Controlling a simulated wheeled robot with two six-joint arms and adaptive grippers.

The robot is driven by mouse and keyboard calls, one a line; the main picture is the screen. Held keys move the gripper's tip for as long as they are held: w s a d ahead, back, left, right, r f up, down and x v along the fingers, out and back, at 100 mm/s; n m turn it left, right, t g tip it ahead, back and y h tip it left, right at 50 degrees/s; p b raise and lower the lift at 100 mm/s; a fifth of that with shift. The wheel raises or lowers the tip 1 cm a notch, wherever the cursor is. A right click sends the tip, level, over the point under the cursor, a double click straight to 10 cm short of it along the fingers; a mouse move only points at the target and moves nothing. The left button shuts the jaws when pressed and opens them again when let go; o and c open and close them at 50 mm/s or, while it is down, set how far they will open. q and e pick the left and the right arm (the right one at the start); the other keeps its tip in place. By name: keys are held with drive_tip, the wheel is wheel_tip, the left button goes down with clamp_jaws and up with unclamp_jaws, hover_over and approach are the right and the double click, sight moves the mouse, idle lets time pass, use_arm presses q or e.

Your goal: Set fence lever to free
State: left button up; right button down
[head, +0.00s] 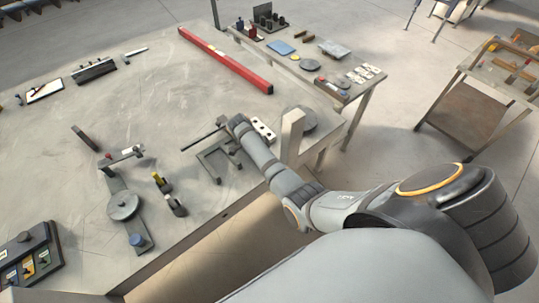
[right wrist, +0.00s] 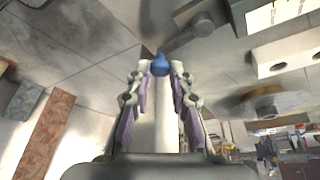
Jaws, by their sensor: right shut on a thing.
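My right gripper (head: 236,124) reaches in from the right over the near right part of the large grey table, beside a grey metal frame (head: 212,160). In the right wrist view, my right gripper (right wrist: 159,72) has its two fingers on either side of a blue knob (right wrist: 160,64) and is shut on it. A dark grey arm (right wrist: 188,38) runs up and right from the knob; it appears to be the lever. In the head view the knob is hidden by my gripper. The lever's position marks cannot be made out. My left gripper is in neither view.
A white block with holes (head: 263,130), a pale upright post (head: 291,136) and a grey disc (head: 303,119) are close to my right arm. A linkage with a round disc (head: 123,205) stands to the left. A red beam (head: 225,59) lies at the back.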

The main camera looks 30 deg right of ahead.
drive_tip(key=shift+a+m+g, duration=0.4)
drive_tip(key=shift+m, duration=0.6)
drive_tip(key=shift+s+f+y, duration=0.1)
drive_tip(key=shift+y, duration=0.2)
drive_tip(key=c, duration=1.2)
unclamp_jaws()
drive_tip(key=shift+o, duration=0.2)
drive_tip(key=v, duration=0.7)
drive_tip(key=shift+a+r, duration=0.2)
drive_tip(key=shift+r, duration=0.05)
